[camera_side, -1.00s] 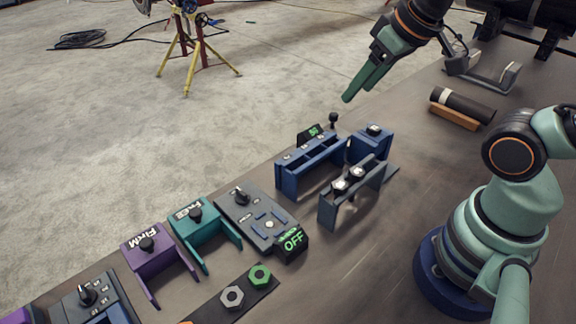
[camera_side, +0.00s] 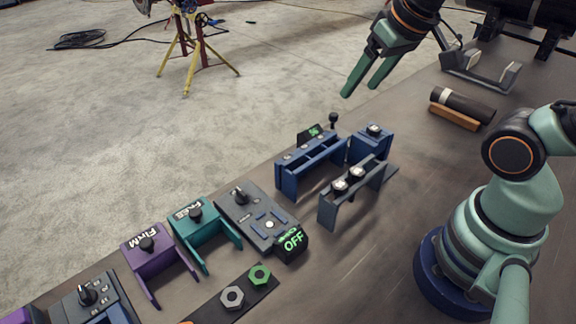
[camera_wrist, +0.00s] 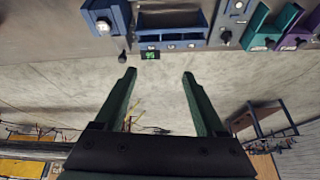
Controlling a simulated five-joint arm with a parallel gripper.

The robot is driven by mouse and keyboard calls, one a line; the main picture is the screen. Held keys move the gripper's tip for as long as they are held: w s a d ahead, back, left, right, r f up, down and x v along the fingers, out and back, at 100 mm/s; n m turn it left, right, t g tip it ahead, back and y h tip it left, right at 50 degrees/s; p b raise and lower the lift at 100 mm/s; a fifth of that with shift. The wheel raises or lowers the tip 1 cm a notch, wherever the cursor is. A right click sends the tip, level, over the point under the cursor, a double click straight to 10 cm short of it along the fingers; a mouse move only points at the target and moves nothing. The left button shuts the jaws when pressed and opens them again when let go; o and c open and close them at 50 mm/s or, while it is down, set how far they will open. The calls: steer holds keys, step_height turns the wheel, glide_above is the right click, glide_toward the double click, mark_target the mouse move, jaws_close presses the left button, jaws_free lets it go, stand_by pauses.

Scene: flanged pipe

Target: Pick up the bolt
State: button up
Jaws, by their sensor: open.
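Two silver bolt heads (camera_side: 348,179) show on top of a grey rack (camera_side: 329,212) in the side view; their shanks are mostly hidden. Another silver head (camera_side: 374,129) sits on a small blue block (camera_side: 371,149), which also shows in the wrist view (camera_wrist: 106,15). I cannot tell which is the task's bolt. A long blue rack (camera_side: 311,164) has small round pieces along its top. My gripper (camera_side: 359,91) is open and empty, up in the air above and behind the racks. In the wrist view its fingers (camera_wrist: 160,72) stand wide apart with only floor between them.
A black knob (camera_side: 333,119) stands behind the long rack. A grey panel (camera_side: 258,217) with an OFF display, a teal bracket (camera_side: 205,230) and a purple bracket (camera_side: 158,259) line the bench at left. A dark cylinder (camera_side: 462,105) lies at right. Bench right of the grey rack is clear.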

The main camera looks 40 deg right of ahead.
steer(key=w+d+m+g, duration=0.2)
steer(key=d+m+g, duration=0.1)
steer(key=d+m, duration=0.4)
steer(key=m+g, duration=0.2)
steer(key=m, duration=0.7)
glide_above(374, 128)
steer(key=f, duration=0.9)
steer(key=shift+w+a+f, duration=0.15)
steer(key=shift+w+f, duration=0.1)
steer(key=shift+f, duration=0.05)
steer(key=shift+s+d+f, duration=0.15)
steer(key=shift+f, duration=1.25)
steer(key=shift+s+d+f, duration=0.1)
steer(key=shift+f, duration=1.25)
jaws_close()
